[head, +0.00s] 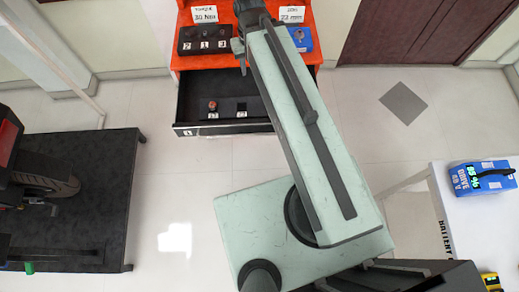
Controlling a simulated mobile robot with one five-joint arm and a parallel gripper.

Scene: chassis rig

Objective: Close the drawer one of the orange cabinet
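The orange cabinet (222,62) stands at the top middle of the head view. Its black drawer (190,100) is pulled out toward me, with a small white mark at the left of its front. A small red-topped item and a dark slot show inside. My pale green arm reaches over the drawer's right part and hides it. My gripper (240,46) appears as dark parts at the arm's far end, above the cabinet top, apart from the drawer front. Its fingers are too small and partly hidden to read.
A black numbered holder (205,38) and a blue box (300,38) sit on the cabinet. A black platform (105,190) with a wheeled machine stands left. A white table (480,225) with a blue device (480,177) stands right. The floor before the drawer's left half is clear.

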